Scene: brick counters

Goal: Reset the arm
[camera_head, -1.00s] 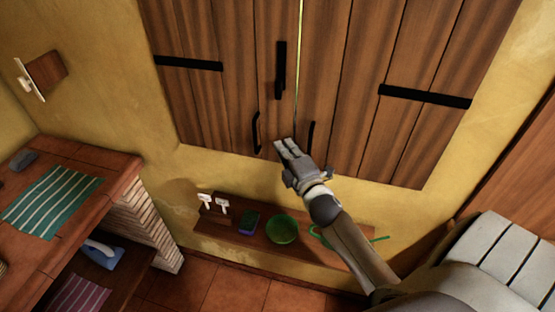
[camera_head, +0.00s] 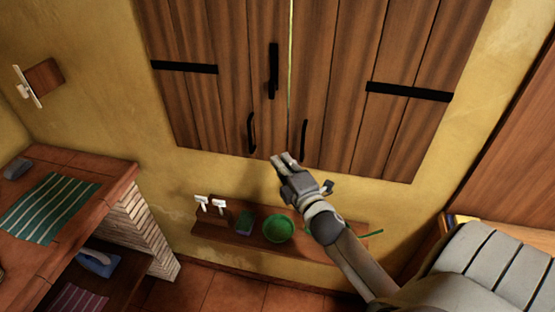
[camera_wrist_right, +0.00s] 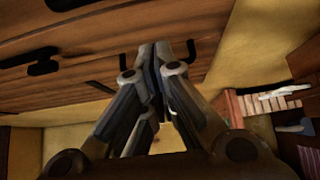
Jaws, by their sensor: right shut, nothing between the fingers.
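My right gripper (camera_head: 284,160) is in the middle of the head view, its arm coming up from the lower right. It is shut and empty, in front of the lower edge of the wooden wall cabinet (camera_head: 345,90). In the right wrist view its fingers (camera_wrist_right: 158,62) meet at the tips with nothing between them. The cabinet doors are shut, with a thin light line between them. Two black handles sit low on the doors, the left one (camera_head: 252,132) and the right one (camera_head: 304,138). I cannot tell whether the gripper touches the cabinet. My left gripper is not in view.
Below the cabinet, a wooden shelf (camera_head: 232,236) holds a green bowl (camera_head: 278,229), a sponge (camera_head: 244,223) and two small white items. A brick counter (camera_head: 103,183) with a striped green cloth (camera_head: 50,207) stands at the left. Tiled floor shows below the shelf.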

